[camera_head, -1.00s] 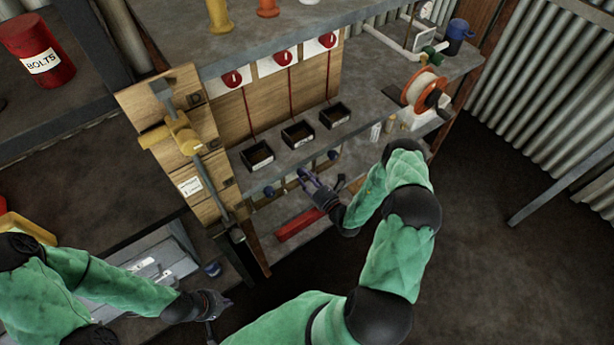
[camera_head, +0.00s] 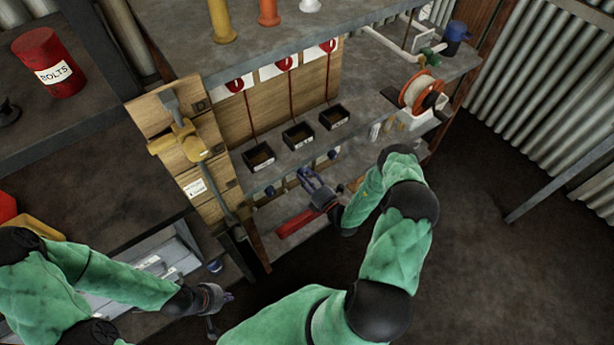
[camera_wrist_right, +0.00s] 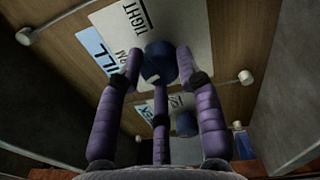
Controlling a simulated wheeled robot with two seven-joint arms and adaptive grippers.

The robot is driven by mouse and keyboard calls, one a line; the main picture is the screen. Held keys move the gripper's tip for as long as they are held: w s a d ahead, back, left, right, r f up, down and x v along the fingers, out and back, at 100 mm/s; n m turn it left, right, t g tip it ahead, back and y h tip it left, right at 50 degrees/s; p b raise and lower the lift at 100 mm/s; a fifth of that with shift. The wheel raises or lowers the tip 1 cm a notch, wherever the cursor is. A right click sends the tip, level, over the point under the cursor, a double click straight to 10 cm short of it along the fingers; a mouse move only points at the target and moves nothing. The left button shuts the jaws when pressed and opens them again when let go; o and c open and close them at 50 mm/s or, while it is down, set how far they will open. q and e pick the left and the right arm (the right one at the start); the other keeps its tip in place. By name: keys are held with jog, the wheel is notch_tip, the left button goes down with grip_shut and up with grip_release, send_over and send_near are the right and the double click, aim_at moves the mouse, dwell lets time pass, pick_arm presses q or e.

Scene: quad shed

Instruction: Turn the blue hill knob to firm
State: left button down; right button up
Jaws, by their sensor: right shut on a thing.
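My right gripper (camera_wrist_right: 160,75) has its purple fingers around a dark blue knob (camera_wrist_right: 158,60) on a wooden panel. A white card (camera_wrist_right: 125,22) behind the knob reads TIGHT, and part of another word ending in "RM" shows past a finger. A blue label (camera_wrist_right: 97,50) beside it shows "ILL"; its start is cut off. The knob's pointer is not clear. In the head view my right gripper (camera_head: 312,180) is at the shelf front and hides the knob. My left gripper (camera_head: 218,298) hangs low at the left, away from the panel; its fingers are too small to judge.
A second dark blue knob (camera_wrist_right: 187,124) with its own card sits beyond the fingers. Rods with white ends (camera_wrist_right: 25,36) stand beside the held knob. In the head view, small open boxes (camera_head: 298,135) stand on the shelf above, and a red bar (camera_head: 298,222) lies below.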

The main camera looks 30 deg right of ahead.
jog(key=shift+m, duration=2.1)
jog(key=o, duration=1.2)
jog(key=shift+c, duration=0.2)
jog(key=s, duration=1.2)
jog(key=shift+d+f, duration=0.2)
jog(key=shift+d, duration=0.25)
